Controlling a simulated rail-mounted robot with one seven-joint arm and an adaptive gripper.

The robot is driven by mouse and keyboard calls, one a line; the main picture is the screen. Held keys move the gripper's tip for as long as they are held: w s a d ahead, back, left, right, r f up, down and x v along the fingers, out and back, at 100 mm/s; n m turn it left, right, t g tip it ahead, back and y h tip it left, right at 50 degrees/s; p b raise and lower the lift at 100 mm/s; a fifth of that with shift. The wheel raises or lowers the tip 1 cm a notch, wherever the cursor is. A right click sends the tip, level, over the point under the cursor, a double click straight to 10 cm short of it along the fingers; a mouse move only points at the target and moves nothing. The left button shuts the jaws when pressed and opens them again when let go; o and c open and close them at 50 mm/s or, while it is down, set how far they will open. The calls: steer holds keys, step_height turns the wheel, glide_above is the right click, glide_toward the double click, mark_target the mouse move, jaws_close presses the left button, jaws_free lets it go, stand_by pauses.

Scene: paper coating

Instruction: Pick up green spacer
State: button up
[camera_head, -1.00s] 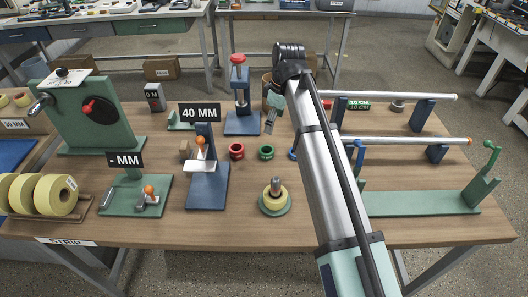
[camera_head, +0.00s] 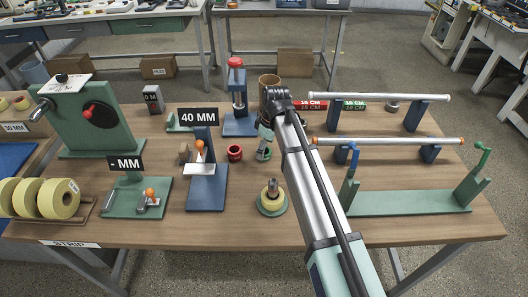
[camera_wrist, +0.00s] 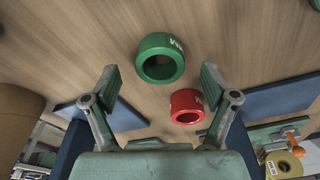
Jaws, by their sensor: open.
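The green spacer (camera_head: 264,155) is a short ring on the wooden table, partly covered by my gripper (camera_head: 265,143) in the head view. In the wrist view the green spacer (camera_wrist: 150,46) shows whole, with white lettering on its side. My gripper (camera_wrist: 159,82) is open and empty there. Its fingertips lie either side of the green spacer in the picture, with the spacer slightly beyond them. I cannot tell the height gap. The red spacer (camera_head: 235,153) sits just left of the green one; it also shows in the wrist view (camera_wrist: 187,105) close to the right finger.
A blue press stand (camera_head: 240,122) and a brown cylinder (camera_head: 269,82) stand behind the spacers. The 40 mm stand (camera_head: 207,185) is to the left, and a yellow roll on a green base (camera_head: 271,208) is in front. Long rods on blue supports (camera_head: 413,116) lie to the right.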

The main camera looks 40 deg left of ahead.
steer(key=shift+a+f, duration=0.15)
steer(key=shift+f, duration=0.8)
steer(key=c, duration=1.3)
steer(key=shift+r, duration=0.15)
